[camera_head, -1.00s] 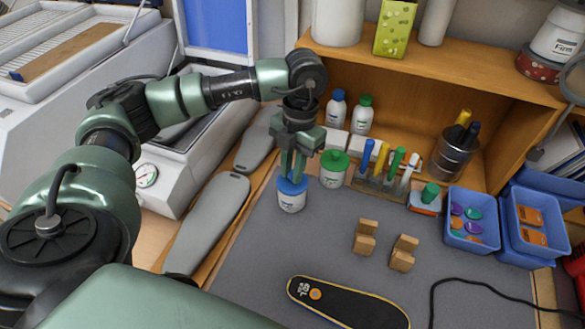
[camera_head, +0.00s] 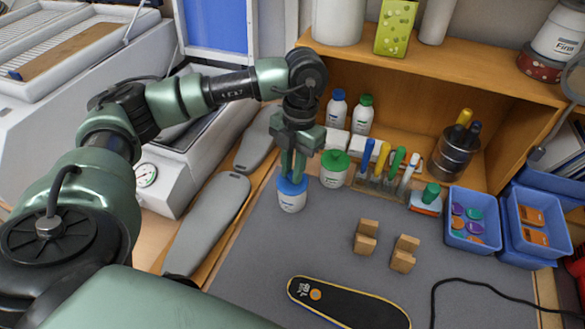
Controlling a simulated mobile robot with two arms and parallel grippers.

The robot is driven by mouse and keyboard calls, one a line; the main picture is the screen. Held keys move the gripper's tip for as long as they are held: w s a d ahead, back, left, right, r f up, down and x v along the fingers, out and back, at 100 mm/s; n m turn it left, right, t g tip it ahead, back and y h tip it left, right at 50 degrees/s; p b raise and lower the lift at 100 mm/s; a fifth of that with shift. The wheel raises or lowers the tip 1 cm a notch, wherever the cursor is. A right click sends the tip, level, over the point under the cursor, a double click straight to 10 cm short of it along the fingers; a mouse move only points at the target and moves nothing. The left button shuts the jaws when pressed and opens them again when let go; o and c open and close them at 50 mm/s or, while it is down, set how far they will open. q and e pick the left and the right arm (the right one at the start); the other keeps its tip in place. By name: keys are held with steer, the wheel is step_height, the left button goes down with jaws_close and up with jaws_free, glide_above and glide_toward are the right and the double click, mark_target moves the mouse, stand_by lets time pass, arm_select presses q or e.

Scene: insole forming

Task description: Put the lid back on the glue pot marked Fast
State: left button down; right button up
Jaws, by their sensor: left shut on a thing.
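A white glue pot (camera_head: 291,203) with a blue lid (camera_head: 292,186) stands on the grey mat. My left gripper (camera_head: 292,176) points down from above and is shut on the blue lid, which sits at the top of the pot. The label on this pot is too small to read. A second white pot (camera_head: 333,180) with a green lid (camera_head: 335,161) stands just to its right. My right gripper is not in view.
A rack (camera_head: 382,186) of coloured tools stands right of the pots. Two wooden blocks (camera_head: 366,237) and a black insole (camera_head: 347,303) lie on the mat (camera_head: 262,270). Blue bins (camera_head: 470,241) stand at the right. Grey insole forms (camera_head: 207,222) lie at the left.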

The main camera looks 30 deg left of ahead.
arm_select(q)
steer(key=shift+f+b, duration=0.2)
steer(key=shift+b, duration=0.2)
stand_by(0.8)
stand_by(0.4)
steer(key=c, duration=0.8)
jaws_free()
steer(key=shift+o, duration=0.2)
steer(key=shift+r, duration=0.1)
steer(key=shift+r+p, duration=2.2)
steer(key=shift+r, duration=1.25)
jaws_close()
